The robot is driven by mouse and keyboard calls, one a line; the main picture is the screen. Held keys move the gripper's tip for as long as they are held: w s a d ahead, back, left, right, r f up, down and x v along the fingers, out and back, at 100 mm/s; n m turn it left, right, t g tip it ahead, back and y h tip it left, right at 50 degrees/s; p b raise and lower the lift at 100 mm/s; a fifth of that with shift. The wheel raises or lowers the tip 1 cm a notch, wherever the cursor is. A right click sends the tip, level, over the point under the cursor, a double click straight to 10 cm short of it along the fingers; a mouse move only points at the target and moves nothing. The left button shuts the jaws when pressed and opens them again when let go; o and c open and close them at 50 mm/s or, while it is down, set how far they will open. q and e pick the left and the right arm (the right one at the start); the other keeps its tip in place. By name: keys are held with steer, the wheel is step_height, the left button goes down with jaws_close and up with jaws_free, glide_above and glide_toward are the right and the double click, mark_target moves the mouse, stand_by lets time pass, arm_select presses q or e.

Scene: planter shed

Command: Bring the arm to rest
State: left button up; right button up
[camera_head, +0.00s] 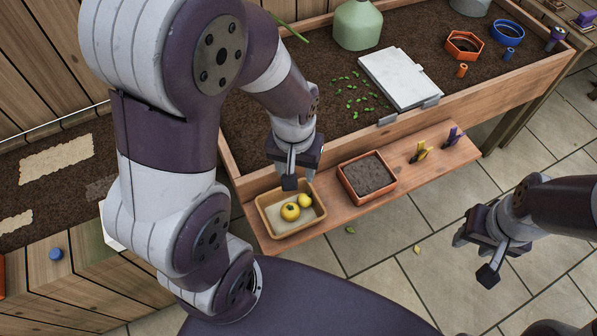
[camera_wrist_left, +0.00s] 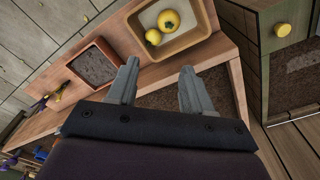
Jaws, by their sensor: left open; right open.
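My left arm comes in from the left in the head view and bends over the planter bench. My left gripper (camera_head: 291,176) hangs just above the back edge of a tan tray (camera_head: 282,233) that holds two yellow fruits (camera_head: 291,211). In the left wrist view its two fingers (camera_wrist_left: 157,88) are apart with nothing between them, and the tray (camera_wrist_left: 204,40) lies beyond the tips. My right gripper (camera_head: 476,250) is at the right, over the tiled floor, with its fingers apart and empty.
A terracotta pot of soil (camera_head: 367,178) stands beside the tray on the wooden ledge (camera_head: 330,215). The soil bed (camera_head: 320,60) holds a green bottle (camera_head: 358,25), a white board (camera_head: 400,78), an orange hexagonal pot (camera_head: 464,45) and a blue ring (camera_head: 508,33). Floor tiles (camera_head: 400,270) are mostly clear.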

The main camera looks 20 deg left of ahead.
arm_select(q)
step_height(320, 180, up, 16)
steer(key=s+a+m+p, duration=0.1)
steer(key=s+m+p, duration=0.1)
steer(key=p, duration=1.2)
steer(key=shift+f+t, duration=0.15)
steer(key=shift+t, duration=0.25)
